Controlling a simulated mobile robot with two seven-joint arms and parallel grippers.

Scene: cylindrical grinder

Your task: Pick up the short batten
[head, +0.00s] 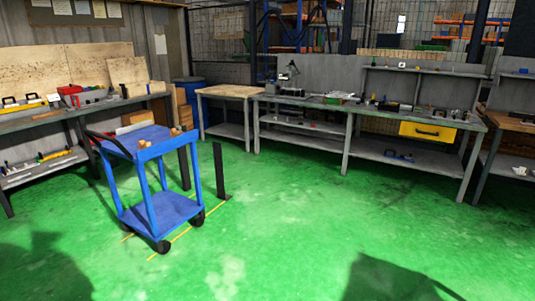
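I cannot pick out the short batten for certain. Small light-brown wooden pieces (175,131) sit on the top of a blue cart (158,150), but their shapes are too small to tell. Two dark upright strips, one behind the cart (184,168) and one at its right (219,170), stand on the floor. Neither of my grippers is in view.
The cart stands on green floor by yellow lines (180,235). Grey workbenches (355,115) with tools and a yellow drawer (427,131) line the back; a loaded bench (60,118) stands at left. The floor in the centre and right (300,220) is clear.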

